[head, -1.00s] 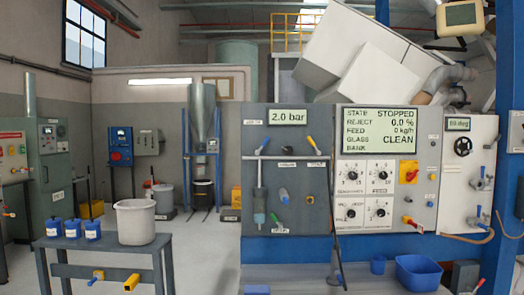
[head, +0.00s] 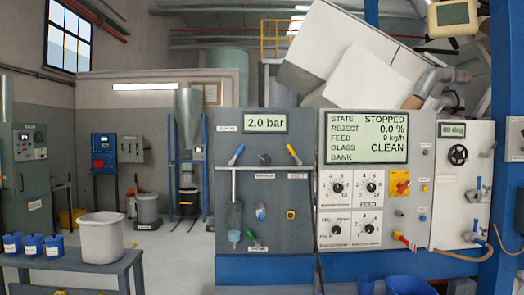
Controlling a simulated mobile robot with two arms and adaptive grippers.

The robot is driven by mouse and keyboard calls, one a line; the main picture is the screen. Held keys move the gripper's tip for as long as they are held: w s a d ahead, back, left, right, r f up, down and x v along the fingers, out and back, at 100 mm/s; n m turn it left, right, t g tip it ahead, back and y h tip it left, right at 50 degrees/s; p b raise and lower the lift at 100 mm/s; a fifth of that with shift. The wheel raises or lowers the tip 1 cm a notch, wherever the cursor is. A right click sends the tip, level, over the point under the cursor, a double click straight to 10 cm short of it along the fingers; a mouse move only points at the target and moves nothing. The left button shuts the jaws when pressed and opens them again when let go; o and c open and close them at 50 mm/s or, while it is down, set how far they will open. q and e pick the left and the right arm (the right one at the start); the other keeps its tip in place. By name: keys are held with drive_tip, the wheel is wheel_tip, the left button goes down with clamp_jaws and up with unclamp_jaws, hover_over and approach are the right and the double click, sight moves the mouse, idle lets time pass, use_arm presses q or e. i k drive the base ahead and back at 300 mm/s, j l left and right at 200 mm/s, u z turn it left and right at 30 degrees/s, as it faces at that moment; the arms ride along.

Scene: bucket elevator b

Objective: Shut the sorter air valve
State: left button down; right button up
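A grey air panel (head: 225,205) stands in the middle of the head view, with a small display (head: 265,123) reading 2.0 bar. A blue-handled lever (head: 237,153) sits at its upper left, tilted up to the right. A green handle (head: 253,239) and a blue knob (head: 260,212) are lower on the panel. Neither of my grippers shows in this view.
The control panel (head: 330,215) to the right shows STOPPED and CLEAN. A blue bin (head: 410,286) shows below. A table (head: 75,268) with a grey bucket (head: 101,238) and blue containers (head: 54,245) stands at left. Floor between table and panel looks clear.

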sight(231, 162)
drive_tip(key=i+l, duration=1.5)
drive_tip(key=i+j+u, duration=0.05)
drive_tip(key=i, duration=0.05)
